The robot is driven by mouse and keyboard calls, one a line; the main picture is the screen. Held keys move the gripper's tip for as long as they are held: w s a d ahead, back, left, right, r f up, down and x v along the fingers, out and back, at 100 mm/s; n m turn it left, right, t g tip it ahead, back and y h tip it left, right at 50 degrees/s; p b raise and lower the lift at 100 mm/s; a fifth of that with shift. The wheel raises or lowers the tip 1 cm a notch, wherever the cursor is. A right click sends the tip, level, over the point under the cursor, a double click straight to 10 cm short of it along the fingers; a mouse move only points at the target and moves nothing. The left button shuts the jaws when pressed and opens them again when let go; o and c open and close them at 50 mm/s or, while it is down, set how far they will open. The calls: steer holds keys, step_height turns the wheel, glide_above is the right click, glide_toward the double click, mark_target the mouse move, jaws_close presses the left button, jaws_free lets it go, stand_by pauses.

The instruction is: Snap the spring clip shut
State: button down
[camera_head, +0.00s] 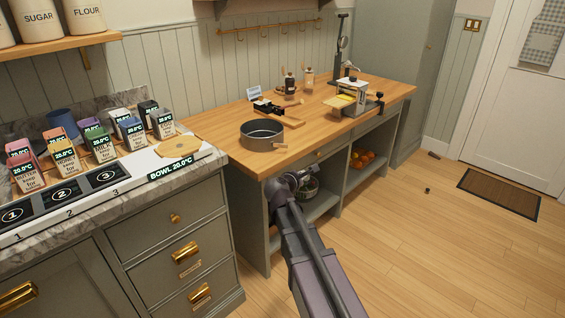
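I cannot make out a spring clip for certain at this size. A small black mechanism (268,107) lies on a wooden board (293,122) on the wooden worktop, with a small white label card behind it. Two small jars, one dark (290,86) and one clear and brown (309,78), stand behind the board; their closures are too small to read. My arm reaches up from the bottom of the view. My gripper (301,180) is at the worktop's front edge, in front of the shelf opening, apart from the things on top. Its fingers are not clear.
A dark pot (262,135) stands near the worktop's front left. A press-like device (348,98) and a tall black stand (340,48) are to the right. Several labelled containers and a hob (65,190) fill the left counter. The floor at right is mostly clear.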

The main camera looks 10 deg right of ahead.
mark_target(284, 146)
steer(key=w+a+f+n+t+y+b, duration=0.1)
steer(key=w+a+n+t+b, duration=0.4)
steer(key=n, duration=0.7)
steer(key=w+a+y+b, duration=0.1)
steer(key=w+a, duration=0.1)
steer(key=a, duration=0.1)
steer(key=shift+w+f+t, duration=0.15)
steer(key=shift+f+t, duration=0.05)
steer(key=shift+t, duration=0.1)
steer(key=shift+w, duration=0.15)
steer(key=x, duration=1.3)
steer(key=shift+w+f, duration=0.1)
steer(key=shift+w, duration=0.3)
steer(key=shift+a, duration=0.1)
steer(key=shift+a+y, duration=0.1)
steer(key=shift+y, duration=0.4)
